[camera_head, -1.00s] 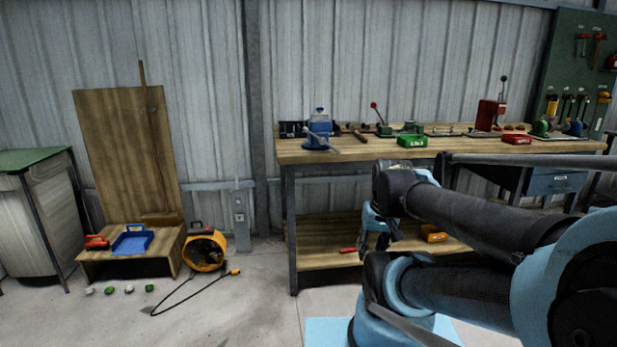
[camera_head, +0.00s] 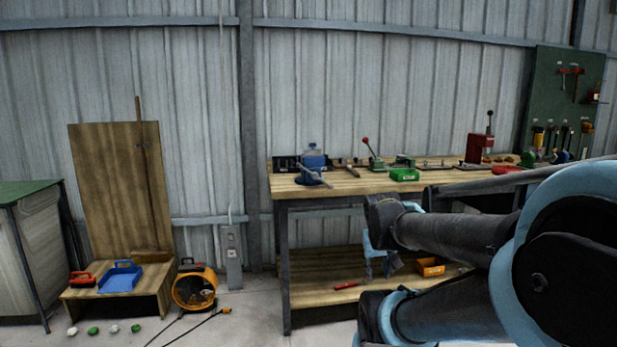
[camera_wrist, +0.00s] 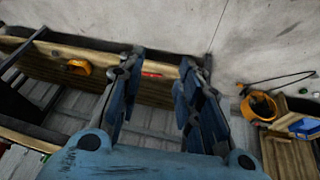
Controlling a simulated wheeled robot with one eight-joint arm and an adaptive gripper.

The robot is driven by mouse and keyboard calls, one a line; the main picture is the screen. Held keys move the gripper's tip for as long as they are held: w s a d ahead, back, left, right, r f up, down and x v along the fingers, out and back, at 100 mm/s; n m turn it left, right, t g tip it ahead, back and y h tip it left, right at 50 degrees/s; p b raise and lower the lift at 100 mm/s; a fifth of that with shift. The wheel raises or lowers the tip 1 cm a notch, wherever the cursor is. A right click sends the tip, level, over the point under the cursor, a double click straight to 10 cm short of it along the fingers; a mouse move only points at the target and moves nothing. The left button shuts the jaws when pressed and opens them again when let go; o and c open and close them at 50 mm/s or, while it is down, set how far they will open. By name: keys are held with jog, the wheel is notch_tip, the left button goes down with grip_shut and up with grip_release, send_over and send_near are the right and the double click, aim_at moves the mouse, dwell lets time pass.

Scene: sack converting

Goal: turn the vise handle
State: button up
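The blue vise (camera_head: 313,160) sits on the left end of the workbench (camera_head: 345,184) in the head view. Its grey handle (camera_head: 314,175) slants down toward the bench's front edge. My gripper (camera_head: 380,262) hangs below the bench top, in front of the lower shelf and well apart from the vise. In the wrist view my gripper (camera_wrist: 156,95) has its two blue fingers spread with nothing between them. The vise cannot be made out in the wrist view.
The bench holds a green bin (camera_head: 404,174), a red-knobbed lever tool (camera_head: 372,152) and a red press (camera_head: 480,146). An orange bin (camera_head: 430,267) is on the lower shelf. An orange fan (camera_head: 195,288) with a cable stands on the floor left of the bench.

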aim_at(305, 170)
jog(key=w+d+r+n+t+h, duration=0.15)
jog(key=w+r+t, duration=0.45)
jog(key=w, duration=0.7)
jog(key=w+d+r+n+t, duration=0.15)
jog(key=w+r+t, duration=0.45)
jog(key=w, duration=0.7)
jog(key=w+a+r+n+t+y, duration=0.2)
jog(key=w+a+r+n+y, duration=0.2)
jog(key=w+a+n, duration=0.2)
jog(key=a+f+n+y, duration=0.3)
jog(key=a+n+y, duration=0.5)
jog(key=a, duration=0.1)
jog(key=x, duration=1.8)
jog(key=shift+d+f, duration=0.1)
grip_shut()
